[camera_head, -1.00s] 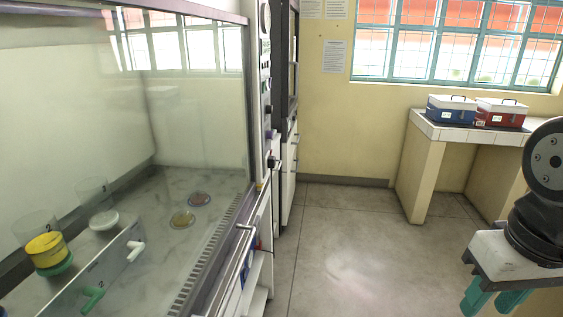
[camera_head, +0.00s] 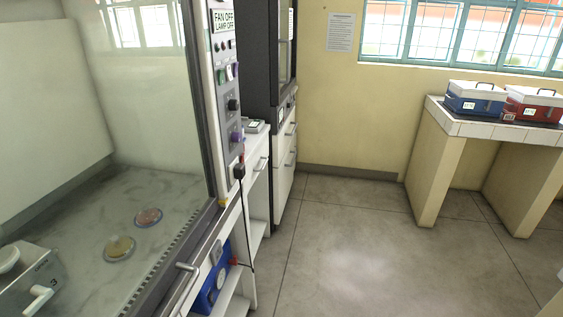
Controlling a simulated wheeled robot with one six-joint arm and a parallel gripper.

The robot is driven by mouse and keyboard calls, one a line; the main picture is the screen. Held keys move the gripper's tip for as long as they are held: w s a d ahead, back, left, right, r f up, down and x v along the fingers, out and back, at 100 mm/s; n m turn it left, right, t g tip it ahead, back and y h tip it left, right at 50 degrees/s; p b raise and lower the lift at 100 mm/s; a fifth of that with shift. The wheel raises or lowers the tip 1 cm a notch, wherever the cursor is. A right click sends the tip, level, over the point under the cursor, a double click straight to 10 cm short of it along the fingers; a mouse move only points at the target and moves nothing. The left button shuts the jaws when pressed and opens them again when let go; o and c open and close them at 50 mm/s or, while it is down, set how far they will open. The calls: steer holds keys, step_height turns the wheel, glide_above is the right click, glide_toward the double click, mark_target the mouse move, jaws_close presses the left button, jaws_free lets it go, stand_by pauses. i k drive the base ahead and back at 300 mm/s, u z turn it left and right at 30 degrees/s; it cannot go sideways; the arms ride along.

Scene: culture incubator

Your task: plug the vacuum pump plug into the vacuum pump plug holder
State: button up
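A black plug (camera_head: 239,172) with a thin black cord is at the front edge of the glass-fronted cabinet, below its control panel (camera_head: 224,75). The cord hangs down past a blue device (camera_head: 213,284) on a low shelf, which looks like the vacuum pump. The panel has a black socket-like part (camera_head: 233,105) and a purple part (camera_head: 236,138) above the plug. I cannot tell which is the plug holder, or whether the plug is seated in anything. My gripper is not in view.
Two dishes (camera_head: 119,248) lie inside the cabinet behind glass. A tiled bench (camera_head: 463,128) at the right carries a blue box (camera_head: 474,103) and a red box (camera_head: 530,108). Dark-framed equipment (camera_head: 262,60) stands beyond the cabinet. The floor (camera_head: 350,235) between is clear.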

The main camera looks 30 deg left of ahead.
mark_target(239, 172)
steer(key=u, duration=0.05)
steer(key=i, duration=0.6)
steer(key=u, duration=0.85)
steer(key=i, duration=0.35)
steer(key=u, duration=0.4)
